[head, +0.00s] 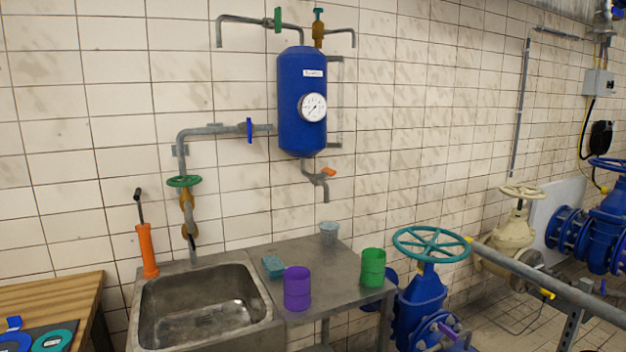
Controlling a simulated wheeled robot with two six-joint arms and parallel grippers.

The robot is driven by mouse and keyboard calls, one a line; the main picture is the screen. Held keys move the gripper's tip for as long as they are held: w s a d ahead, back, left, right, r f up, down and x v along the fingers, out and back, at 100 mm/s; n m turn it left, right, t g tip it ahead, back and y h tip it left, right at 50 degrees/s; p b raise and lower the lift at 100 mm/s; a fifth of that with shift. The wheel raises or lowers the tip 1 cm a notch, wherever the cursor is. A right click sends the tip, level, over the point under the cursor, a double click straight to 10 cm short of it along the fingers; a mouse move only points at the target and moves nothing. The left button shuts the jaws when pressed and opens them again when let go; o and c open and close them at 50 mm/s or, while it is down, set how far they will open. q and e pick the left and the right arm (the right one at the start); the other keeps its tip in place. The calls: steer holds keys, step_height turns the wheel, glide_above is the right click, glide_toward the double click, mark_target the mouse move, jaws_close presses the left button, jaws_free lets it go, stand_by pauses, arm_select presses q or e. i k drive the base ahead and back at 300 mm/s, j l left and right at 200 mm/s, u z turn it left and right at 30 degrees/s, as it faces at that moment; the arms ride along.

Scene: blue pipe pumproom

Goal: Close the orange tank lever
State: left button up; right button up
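The orange lever (329,172) is a small handle on the grey outlet pipe (315,180) under the blue tank (302,130). The tank hangs on the tiled wall and has a round white gauge (313,107) on its front. The lever sticks out to the right of the pipe and looks slightly tilted; its exact angle is too small to tell. The pipe's open end points down above the metal counter. Neither of my grippers shows in the head view.
A metal counter (337,276) below the tank bears a purple cup (297,288), a green cup (373,267), a clear cup (329,232) and a teal sponge (273,266). A sink (206,312) with an orange pump (147,250) is to the left. Large blue valves (424,295) stand right.

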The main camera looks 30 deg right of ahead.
mark_target(326, 171)
steer(key=i+l+z, duration=0.1)
steer(key=z, duration=0.25)
steer(key=i+z, duration=0.2)
steer(key=z, duration=0.15)
steer(key=i+z, duration=0.3)
steer(key=k, duration=0.1)
